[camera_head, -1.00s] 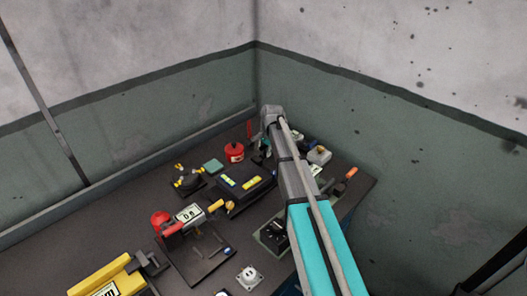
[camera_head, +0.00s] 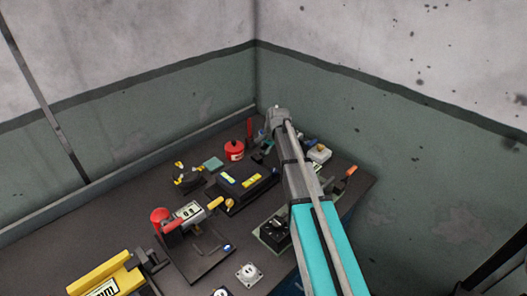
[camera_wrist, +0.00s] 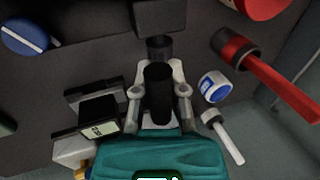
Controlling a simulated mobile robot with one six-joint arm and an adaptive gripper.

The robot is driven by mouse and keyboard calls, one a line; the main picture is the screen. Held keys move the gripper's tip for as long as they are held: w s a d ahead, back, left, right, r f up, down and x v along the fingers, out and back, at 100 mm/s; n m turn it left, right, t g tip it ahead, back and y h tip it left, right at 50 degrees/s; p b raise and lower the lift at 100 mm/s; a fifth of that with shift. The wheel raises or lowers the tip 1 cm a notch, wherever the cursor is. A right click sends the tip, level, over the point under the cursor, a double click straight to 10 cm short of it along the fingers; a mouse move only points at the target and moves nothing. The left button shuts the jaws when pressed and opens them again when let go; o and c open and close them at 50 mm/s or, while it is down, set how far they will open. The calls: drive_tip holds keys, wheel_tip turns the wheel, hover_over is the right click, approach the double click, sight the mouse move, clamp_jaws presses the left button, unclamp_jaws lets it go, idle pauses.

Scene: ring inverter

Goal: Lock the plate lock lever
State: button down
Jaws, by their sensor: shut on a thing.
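In the wrist view, my gripper (camera_wrist: 159,92) has its two grey fingers closed around a black upright cylindrical handle (camera_wrist: 158,90). I take this handle to be the plate lock lever, but its base and any marking are hidden. In the head view, my gripper's end is at the far corner of the bench, mostly hidden by my own arm, and the held handle cannot be made out there.
A red lever (camera_wrist: 275,80) and a blue-white cap (camera_wrist: 214,86) stand right of the fingers. A black block with a small display (camera_wrist: 98,128) is on the left, a blue knob (camera_wrist: 25,35) at upper left. A red round container (camera_head: 234,150) stands near the bench's back.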

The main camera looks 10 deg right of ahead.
drive_tip(key=shift+s+d+f+t+y+b, duration=0.2)
drive_tip(key=shift+s+t+y+b, duration=0.15)
drive_tip(key=shift+t, duration=0.15)
drive_tip(key=shift+r, duration=0.1)
drive_tip(key=c, duration=0.7)
unclamp_jaws()
drive_tip(key=shift+o, duration=0.7)
drive_tip(key=shift+a+r, duration=0.1)
